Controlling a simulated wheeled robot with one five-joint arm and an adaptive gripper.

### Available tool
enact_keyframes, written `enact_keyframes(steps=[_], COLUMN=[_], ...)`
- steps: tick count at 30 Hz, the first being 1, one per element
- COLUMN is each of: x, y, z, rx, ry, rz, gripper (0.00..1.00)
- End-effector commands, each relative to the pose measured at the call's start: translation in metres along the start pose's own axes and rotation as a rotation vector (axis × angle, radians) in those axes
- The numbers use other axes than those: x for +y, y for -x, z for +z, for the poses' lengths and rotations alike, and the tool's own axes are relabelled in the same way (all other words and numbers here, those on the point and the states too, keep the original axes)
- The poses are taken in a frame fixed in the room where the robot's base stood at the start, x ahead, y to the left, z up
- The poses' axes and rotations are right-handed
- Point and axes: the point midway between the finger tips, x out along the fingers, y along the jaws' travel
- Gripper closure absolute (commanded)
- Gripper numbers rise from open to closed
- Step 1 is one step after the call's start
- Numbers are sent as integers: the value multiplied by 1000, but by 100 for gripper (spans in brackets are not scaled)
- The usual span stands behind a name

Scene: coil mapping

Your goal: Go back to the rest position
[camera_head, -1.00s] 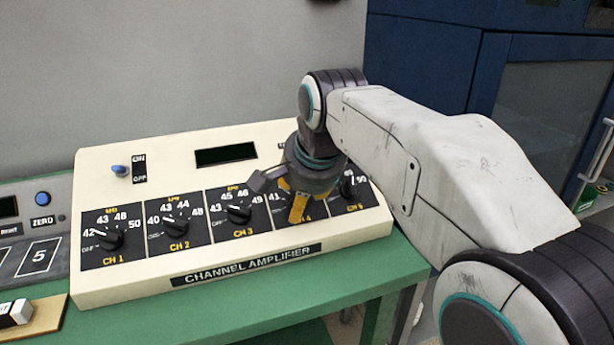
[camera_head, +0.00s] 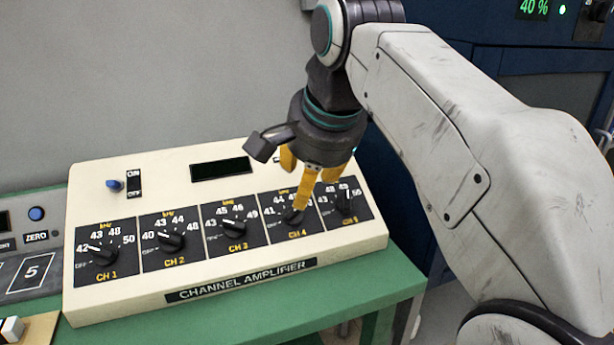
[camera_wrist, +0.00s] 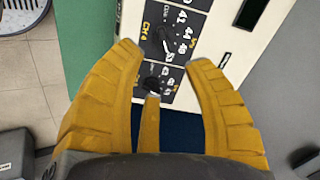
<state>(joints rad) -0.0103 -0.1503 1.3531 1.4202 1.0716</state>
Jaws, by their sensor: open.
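The cream channel amplifier box (camera_head: 130,210) stands on a green table, with channel knobs CH 1 to CH 5 along its front. My gripper (camera_head: 308,200) has yellow fingers and is open and empty, over the CH 4 and CH 5 end of the panel. In the head view one finger overlaps the CH 4 knob (camera_head: 293,215); contact cannot be told there. In the wrist view the fingers (camera_wrist: 165,56) are spread, with the CH 4 dial (camera_wrist: 172,40) beyond and between the tips. The CH 5 knob (camera_head: 346,208) also shows behind the fingers in the wrist view (camera_wrist: 152,84).
A control unit with a ZERO button (camera_head: 37,213) is at the left. A blue cabinet (camera_head: 480,70) stands behind my arm. The green table edge (camera_head: 250,318) runs along the front.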

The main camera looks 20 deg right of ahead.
Motion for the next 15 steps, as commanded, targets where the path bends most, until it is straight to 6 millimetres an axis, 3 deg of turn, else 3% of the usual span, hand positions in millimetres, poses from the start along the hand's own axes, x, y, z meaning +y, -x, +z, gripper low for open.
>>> enact_keyframes(steps=[15], x=[1], y=[5], z=[0], rx=[-4], ry=[36], rz=[7], gripper=[54])
